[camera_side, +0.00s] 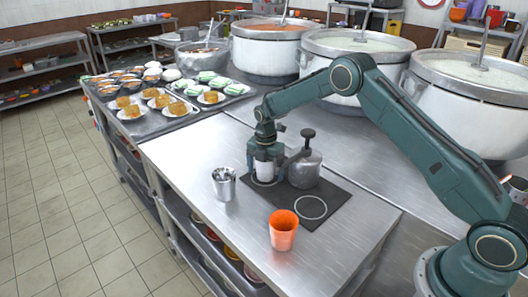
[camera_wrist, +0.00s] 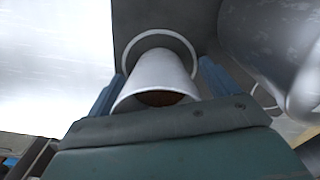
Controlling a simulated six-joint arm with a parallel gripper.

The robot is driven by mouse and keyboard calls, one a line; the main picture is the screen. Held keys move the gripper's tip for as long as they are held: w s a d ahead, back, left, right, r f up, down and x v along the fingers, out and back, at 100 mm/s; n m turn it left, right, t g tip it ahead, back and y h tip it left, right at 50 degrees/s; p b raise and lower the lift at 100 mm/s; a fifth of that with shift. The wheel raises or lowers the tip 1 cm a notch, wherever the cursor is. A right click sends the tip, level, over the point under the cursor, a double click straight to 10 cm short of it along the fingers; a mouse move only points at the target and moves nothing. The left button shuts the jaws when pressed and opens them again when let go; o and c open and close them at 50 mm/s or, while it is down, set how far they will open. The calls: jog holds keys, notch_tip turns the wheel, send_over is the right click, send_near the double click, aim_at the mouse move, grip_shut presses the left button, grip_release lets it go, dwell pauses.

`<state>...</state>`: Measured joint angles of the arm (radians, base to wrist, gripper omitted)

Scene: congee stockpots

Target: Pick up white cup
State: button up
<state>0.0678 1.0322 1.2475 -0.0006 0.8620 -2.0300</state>
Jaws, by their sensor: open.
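The white cup (camera_side: 264,170) stands upright on a dark mat with white ring marks, just left of the grey kettle. In the wrist view the cup (camera_wrist: 162,76) sits between the blue fingers, with brown contents partly showing at its mouth. My gripper (camera_side: 265,163) is lowered over the cup from above, one finger on each side. In the wrist view my gripper (camera_wrist: 160,88) is open, with the cup between the fingers. The palm hides part of the cup's near rim.
The grey kettle (camera_side: 304,168) with a dark knob stands close on the right. A metal cup (camera_side: 224,184) is to the left and an orange cup (camera_side: 284,231) in front. The dark mat (camera_side: 335,192) has a bare ring at front right. Food trays and large stockpots (camera_side: 268,52) stand behind.

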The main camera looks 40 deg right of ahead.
jog(key=c, duration=1.2)
jog(key=shift+o, duration=0.2)
jog(key=shift+r, duration=0.15)
notch_tip(320, 180, up, 20)
